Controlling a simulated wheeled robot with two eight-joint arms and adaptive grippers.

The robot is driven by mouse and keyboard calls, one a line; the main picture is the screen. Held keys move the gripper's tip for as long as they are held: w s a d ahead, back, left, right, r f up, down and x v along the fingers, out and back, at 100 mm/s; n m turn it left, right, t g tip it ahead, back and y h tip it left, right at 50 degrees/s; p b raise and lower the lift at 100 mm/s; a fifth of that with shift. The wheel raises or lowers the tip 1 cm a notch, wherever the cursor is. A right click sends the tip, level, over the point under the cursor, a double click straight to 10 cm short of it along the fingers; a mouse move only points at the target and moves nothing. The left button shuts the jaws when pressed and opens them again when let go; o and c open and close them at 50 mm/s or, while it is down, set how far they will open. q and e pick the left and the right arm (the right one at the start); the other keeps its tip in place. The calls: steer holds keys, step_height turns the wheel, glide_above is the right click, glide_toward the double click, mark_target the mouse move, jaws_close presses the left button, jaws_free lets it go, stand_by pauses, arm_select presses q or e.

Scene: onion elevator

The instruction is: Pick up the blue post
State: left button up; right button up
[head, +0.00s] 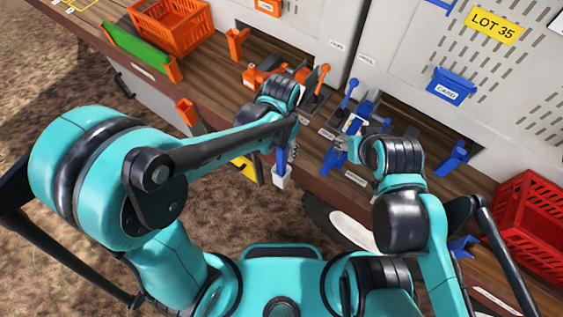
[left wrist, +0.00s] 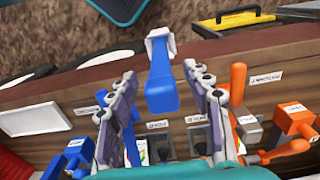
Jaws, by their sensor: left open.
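My left gripper (left wrist: 160,78) is open, with one finger on each side of the post and a gap to both. In the head view my left gripper (head: 291,146) is largely hidden by its own wrist. My right gripper (head: 345,147) is over the counter to the right, near blue parts (head: 357,122); its jaws are too small to read.
An orange crate (head: 184,45) and a green-and-orange rack (head: 135,48) are at the far left. A red crate (head: 533,225) is at the right. Orange and blue levers (head: 348,92) stand behind the grippers. Upright grey panels (head: 420,60) bound the back.

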mark_target(281, 164)
arm_select(q)
steer(key=f, duration=0.2)
steer(key=shift+w+f, duration=0.3)
steer(key=shift+f, duration=0.1)
steer(key=shift+s, duration=0.15)
jaws_close()
steer(key=shift+r, duration=0.1)
